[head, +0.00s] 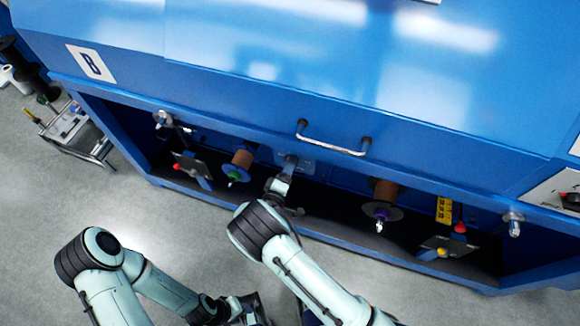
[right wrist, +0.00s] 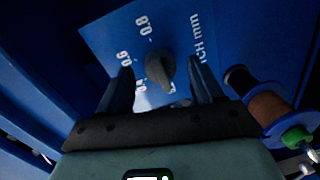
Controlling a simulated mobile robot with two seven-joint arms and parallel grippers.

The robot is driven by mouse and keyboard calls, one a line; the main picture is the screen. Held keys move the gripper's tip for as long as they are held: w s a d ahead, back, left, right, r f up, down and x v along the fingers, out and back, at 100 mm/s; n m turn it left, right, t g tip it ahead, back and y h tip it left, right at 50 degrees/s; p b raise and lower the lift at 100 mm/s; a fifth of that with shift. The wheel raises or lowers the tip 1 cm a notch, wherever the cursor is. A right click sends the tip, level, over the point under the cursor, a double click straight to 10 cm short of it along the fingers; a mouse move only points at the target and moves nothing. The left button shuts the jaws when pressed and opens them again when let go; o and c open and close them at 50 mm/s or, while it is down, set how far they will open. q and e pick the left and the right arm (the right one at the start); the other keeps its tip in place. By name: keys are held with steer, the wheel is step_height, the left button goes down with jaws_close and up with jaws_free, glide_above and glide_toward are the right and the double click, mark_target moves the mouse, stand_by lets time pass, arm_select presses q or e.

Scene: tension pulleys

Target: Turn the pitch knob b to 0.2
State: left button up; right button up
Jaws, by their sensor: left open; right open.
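A dark grey pitch knob (right wrist: 159,68) sits on a blue dial panel (right wrist: 108,36) with white print in the right wrist view. Marks that look like 0.8 and 0.6 show to its left, and part of the word "PITCH mm" to its right. The knob's exact setting is unclear. My right gripper (right wrist: 161,80) is open, with one finger on each side of the knob and visible gaps. In the head view it reaches under the machine's edge to the panel (head: 318,168), and hides the knob. My left gripper (head: 250,311) is low in the picture, away from the panel.
Spools (head: 241,159) and (head: 385,190) stand on either side of the panel in the recess. A metal handle (head: 333,146) sticks out above it. Plates with red-knobbed levers (head: 189,166) and (head: 447,246) flank the spools. A cart (head: 75,130) stands at left on open grey floor.

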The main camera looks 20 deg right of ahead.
steer(key=v, duration=1.2)
steer(key=s+d+f+m+g+y+p, duration=0.5)
steer(key=s+d+f+g+y, duration=0.15)
steer(key=d+f, duration=0.35)
steer(key=s+a+r+m+g+y+p, duration=0.1)
steer(key=s+m+g+y+p, duration=0.1)
steer(key=s, duration=0.7)
steer(key=s+a+r+m+g+y+p, duration=0.2)
steer(key=s+m+g+y, duration=0.3)
steer(key=s, duration=0.5)
steer(key=shift+a+m+g+p, duration=0.2)
steer(key=shift+m+g+p, duration=0.15)
steer(key=shift+g, duration=0.3)
